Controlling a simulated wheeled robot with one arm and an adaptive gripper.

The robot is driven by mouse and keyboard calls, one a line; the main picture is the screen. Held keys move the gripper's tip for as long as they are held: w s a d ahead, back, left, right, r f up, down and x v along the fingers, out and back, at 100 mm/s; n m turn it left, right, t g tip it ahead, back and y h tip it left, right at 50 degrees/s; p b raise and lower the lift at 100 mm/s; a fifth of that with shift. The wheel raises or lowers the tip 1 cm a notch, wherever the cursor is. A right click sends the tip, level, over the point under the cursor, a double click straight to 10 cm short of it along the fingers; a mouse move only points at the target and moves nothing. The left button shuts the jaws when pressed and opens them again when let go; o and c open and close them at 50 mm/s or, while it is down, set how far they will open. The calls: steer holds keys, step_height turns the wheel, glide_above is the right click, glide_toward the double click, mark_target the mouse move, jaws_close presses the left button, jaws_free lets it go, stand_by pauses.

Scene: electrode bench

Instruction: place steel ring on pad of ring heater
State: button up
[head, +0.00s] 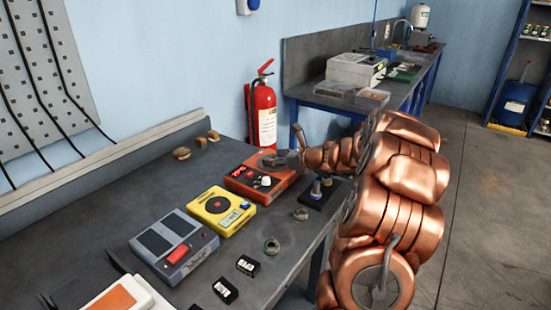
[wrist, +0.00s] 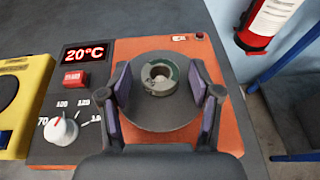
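The ring heater (wrist: 215,110) is an orange box with a dark round pad (wrist: 135,120), a 20°C display, a red button and a white knob. It also shows in the head view (head: 240,182). A grey steel ring (wrist: 153,88) with a greenish band appears to rest flat on the pad, near its middle. My gripper (wrist: 161,88) is open over the pad, with one purple-faced finger on each side of the ring and a visible gap to both. In the head view my gripper (head: 284,160) reaches over the heater and hides the ring.
A yellow device (head: 222,226) and a grey device (head: 160,243) stand left of the heater. Two more rings (head: 301,214) (head: 272,246) and black labelled blocks (head: 248,266) lie near the front edge. A fire extinguisher (head: 263,112) is behind.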

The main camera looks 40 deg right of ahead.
steer(key=shift+r, duration=0.1)
steer(key=shift+s+d+r, duration=0.1)
steer(key=shift+s, duration=0.15)
steer(key=v, duration=1.1)
steer(key=shift+s+b, duration=0.25)
steer(key=shift+b, duration=0.1)
